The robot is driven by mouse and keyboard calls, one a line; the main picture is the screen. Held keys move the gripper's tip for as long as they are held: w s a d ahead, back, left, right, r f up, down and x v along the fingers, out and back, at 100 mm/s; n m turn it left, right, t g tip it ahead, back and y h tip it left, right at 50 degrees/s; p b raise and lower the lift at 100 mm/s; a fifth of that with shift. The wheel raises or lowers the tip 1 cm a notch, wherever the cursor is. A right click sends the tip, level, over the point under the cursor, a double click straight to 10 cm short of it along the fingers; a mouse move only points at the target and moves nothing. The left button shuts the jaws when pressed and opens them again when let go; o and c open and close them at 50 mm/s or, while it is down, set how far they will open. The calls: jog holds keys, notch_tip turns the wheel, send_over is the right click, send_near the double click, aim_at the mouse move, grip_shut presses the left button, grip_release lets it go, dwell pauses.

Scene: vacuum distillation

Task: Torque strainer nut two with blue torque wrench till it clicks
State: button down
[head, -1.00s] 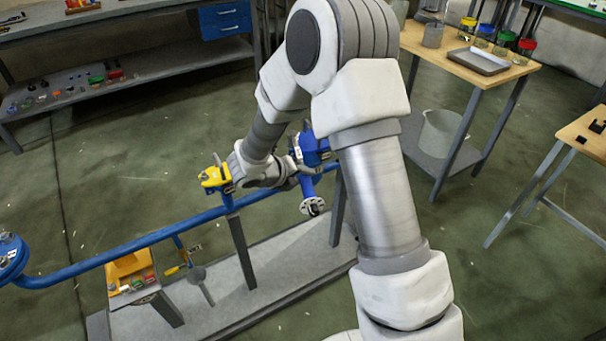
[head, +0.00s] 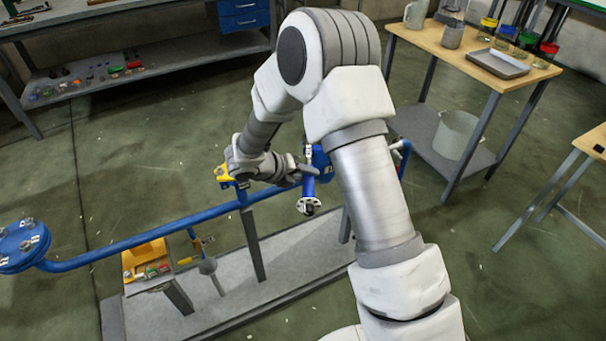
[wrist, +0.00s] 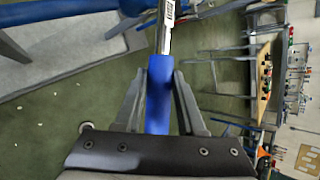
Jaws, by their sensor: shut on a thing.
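My gripper (wrist: 158,85) is shut on the blue handle of the torque wrench (wrist: 159,105) in the wrist view. Its metal shaft runs up out of the top of the picture, so the wrench's head is hidden. In the head view my gripper (head: 298,176) is beside the blue strainer body (head: 320,160) on the pipe rig. The strainer's branch ends in a round flange (head: 309,206) with small fasteners, just below the gripper. I cannot tell which nut is number two, nor whether the wrench touches one.
A blue pipe (head: 150,235) runs left to a bolted flange (head: 24,240). A yellow part (head: 222,174) sits on the pipe behind my wrist. A wooden-topped table (head: 450,60) stands at right.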

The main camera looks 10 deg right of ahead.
jog(key=w+d+n+t+y+b, duration=0.3)
jog(key=d+n+y+b, duration=0.3)
jog(key=d+n+b, duration=0.4)
jog(key=d+t+b, duration=0.1)
jog(key=d+b, duration=0.4)
jog(key=b, duration=0.4)
jog(key=shift+w+d+r+t+y+b, duration=0.2)
jog(key=shift+d+t+y+b, duration=0.1)
jog(key=shift+y, duration=0.1)
dwell(0.4)
jog(key=shift+w+d+f, duration=0.1)
jog(key=shift+d, duration=0.05)
